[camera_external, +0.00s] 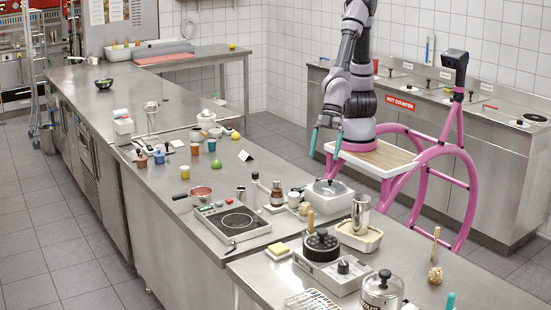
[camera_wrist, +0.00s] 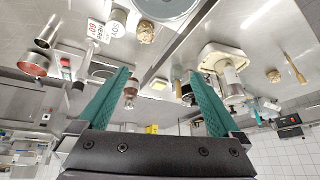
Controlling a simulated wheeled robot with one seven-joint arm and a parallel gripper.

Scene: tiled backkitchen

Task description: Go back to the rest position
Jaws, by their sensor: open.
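My gripper (camera_external: 326,143) hangs from my bent arm with its teal fingers pointing down. No finger visibly touches anything.
A separate counter (camera_external: 450,130) with a "HOT COUNTER" label stands behind my arm. Tiled floor lies left.

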